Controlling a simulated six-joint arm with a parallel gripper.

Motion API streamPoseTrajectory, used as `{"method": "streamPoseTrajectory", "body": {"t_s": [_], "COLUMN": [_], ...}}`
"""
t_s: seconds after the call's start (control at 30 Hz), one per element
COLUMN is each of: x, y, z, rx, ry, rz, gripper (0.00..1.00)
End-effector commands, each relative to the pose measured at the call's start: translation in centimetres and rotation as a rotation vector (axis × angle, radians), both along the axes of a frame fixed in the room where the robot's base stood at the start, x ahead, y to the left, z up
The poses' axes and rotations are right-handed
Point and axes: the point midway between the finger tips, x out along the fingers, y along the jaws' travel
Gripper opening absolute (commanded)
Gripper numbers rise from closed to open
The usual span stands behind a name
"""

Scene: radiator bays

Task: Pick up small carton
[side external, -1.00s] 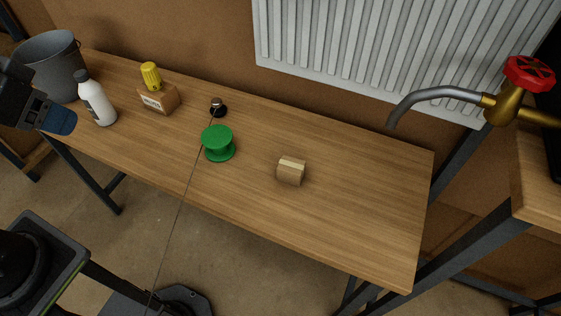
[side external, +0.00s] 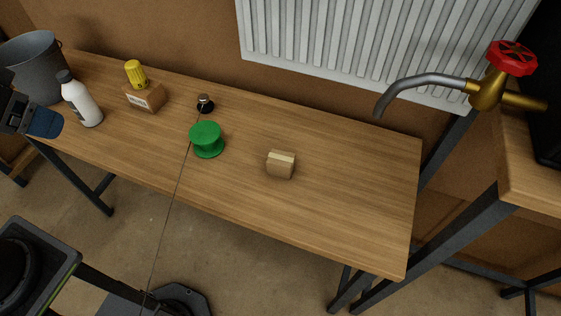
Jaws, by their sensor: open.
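The small carton (side external: 281,164) is a little brown box with a paler strip across its top. It sits on the wooden bench (side external: 340,200), right of the green spool, with clear wood around it. My gripper (side external: 42,123) shows only in part at the far left edge, dark with a blue finger. It is open and far to the left of the carton, near the white bottle. Much of it lies outside the picture.
A green spool (side external: 207,139), a small dark knob-like object (side external: 205,103), a brown box with a yellow item (side external: 136,74) on it, a white bottle (side external: 82,100) and a grey bucket (side external: 36,68) stand leftward. A brass tap (side external: 487,92) juts in at right. A radiator (side external: 380,45) hangs behind.

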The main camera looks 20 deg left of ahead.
Motion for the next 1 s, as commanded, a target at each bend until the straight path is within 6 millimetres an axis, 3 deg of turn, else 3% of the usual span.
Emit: {"method": "streamPoseTrajectory", "body": {"t_s": [0.23, 0.37, 0.53, 0.67, 0.87, 1.0], "x": [0.4, 2.4, 7.4, 11.6, 17.6, 21.0], "y": [-0.1, -1.0, -3.5, -6.3, -11.6, -16.1], "z": [0.3, 1.2, 2.5, 2.4, 0.1, -3.0], "rx": [0.005, 0.031, 0.096, 0.146, 0.218, 0.264], "ry": [0.005, 0.039, 0.11, 0.161, 0.236, 0.285], "rz": [-0.016, -0.102, -0.316, -0.493, -0.767, -0.962], "gripper": [0.77, 0.77, 0.77, 0.77, 0.77, 0.77]}}
